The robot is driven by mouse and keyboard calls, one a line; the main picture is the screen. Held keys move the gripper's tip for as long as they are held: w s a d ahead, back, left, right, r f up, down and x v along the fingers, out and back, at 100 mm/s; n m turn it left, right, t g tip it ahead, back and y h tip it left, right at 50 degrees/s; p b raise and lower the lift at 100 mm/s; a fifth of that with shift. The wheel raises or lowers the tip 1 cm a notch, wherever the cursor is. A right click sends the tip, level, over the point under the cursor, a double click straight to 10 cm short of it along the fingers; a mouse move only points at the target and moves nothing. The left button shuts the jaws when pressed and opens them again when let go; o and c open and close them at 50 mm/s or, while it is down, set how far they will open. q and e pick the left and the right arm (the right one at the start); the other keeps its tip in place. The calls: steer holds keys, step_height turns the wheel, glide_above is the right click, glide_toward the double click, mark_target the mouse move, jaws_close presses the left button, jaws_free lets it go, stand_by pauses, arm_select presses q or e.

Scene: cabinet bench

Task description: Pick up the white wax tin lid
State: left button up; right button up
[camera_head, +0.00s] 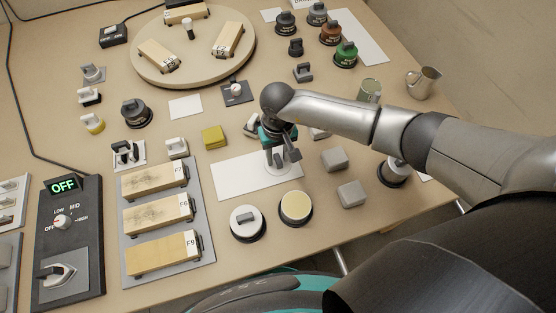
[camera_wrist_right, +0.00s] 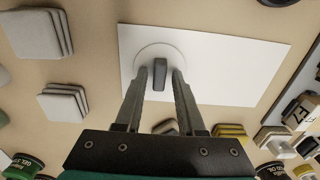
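A round white lid with an upright grey grip (camera_wrist_right: 160,70) lies on a white sheet (camera_wrist_right: 225,62) in the right wrist view. The sheet also shows in the head view (camera_head: 238,178), where my gripper mostly hides the lid. My right gripper (camera_wrist_right: 160,80) is open, with one finger on each side of the grip and a small gap on both sides. In the head view my right gripper (camera_head: 276,168) points down over the right part of the sheet. My left gripper is not in view.
An open tin with cream contents (camera_head: 295,207) and a white-topped tin with a grey grip (camera_head: 247,221) stand in front of the sheet. Two grey blocks (camera_head: 334,160) (camera_head: 352,194) lie to the right. A tray with wooden boards (camera_head: 155,216) is at left.

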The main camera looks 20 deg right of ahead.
jaws_close()
stand_by(0.3)
steer(key=shift+r, duration=0.15)
